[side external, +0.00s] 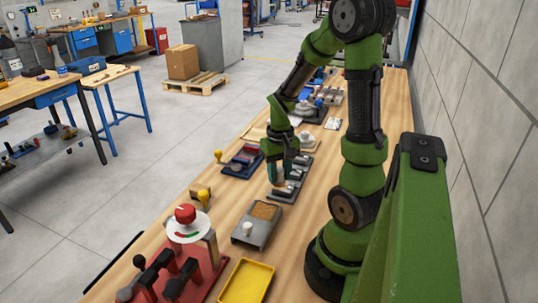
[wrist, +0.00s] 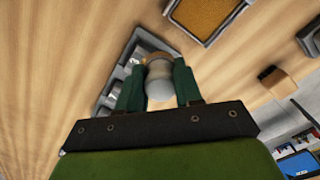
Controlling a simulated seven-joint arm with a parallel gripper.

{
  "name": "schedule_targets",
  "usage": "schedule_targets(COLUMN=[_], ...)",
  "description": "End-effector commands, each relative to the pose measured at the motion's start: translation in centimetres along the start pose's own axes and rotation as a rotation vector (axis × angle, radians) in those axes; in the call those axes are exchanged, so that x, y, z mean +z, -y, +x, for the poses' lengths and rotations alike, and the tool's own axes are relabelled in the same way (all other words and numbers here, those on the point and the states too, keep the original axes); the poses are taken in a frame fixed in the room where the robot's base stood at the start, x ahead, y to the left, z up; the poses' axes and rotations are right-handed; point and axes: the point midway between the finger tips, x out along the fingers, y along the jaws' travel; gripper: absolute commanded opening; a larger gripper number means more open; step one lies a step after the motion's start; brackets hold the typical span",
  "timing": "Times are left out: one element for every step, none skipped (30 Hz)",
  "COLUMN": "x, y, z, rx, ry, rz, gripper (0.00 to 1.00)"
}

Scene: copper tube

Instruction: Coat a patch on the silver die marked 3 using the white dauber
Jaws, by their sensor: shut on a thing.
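My gripper (wrist: 158,88) is shut on a pale grey-white piece with a tan band (wrist: 160,72), which looks like the white dauber. In the side view my gripper (side external: 277,172) is low over a dark grey rack (side external: 281,198) of silver dies, and a tan end shows below the fingers. The rack (wrist: 108,98) lies behind the dauber in the wrist view. The silver dies (side external: 294,174) sit in a row in it. Their numbers are too small to read, and the fingers hide part of the row. I cannot tell whether the dauber touches a die.
Yellow-knobbed pieces (side external: 203,196), a red fixture with a dial (side external: 188,228) and a yellow tray (side external: 246,281) are around. Bare wood lies between them.

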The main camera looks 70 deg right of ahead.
Motion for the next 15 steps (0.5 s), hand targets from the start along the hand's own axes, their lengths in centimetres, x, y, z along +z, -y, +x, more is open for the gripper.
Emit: schedule_targets(x=[-0.1,-0.1,-0.1,-0.1,-0.1,-0.1,-0.1,-0.1,-0.1,-0.1,-0.1,-0.1,-0.1,-0.1,-0.1], y=[0.0,0.0,0.0,0.0,0.0,0.0,0.0,0.0,0.0,0.0,0.0,0.0,0.0,0.0,0.0], z=[-0.6,-0.8,-1.2,-1.5,-1.7,-2.1,-2.4,-2.6,-3.0,-3.3,-3.5,-3.9,-4.2,-4.4,-4.7], rx=[-0.001,0.0,0.0,0.0,0.0,0.0,0.0,-0.001,0.0,0.0,0.0,0.0,0.0,0.0,0.0], ry=[-0.004,-0.004,-0.005,-0.005,-0.005,-0.004,-0.005,-0.004,-0.004,-0.004,-0.005,-0.005,-0.004,-0.004,-0.003], rz=[-0.001,-0.001,-0.002,-0.002,-0.002,0.0,0.0,0.0,0.0,-0.001,-0.001,-0.001,-0.001,-0.001,0.0], gripper=[0.1,0.1,0.1,0.1,0.1,0.1,0.1,0.1,0.1,0.1,0.1,0.1,0.1,0.1,0.1])
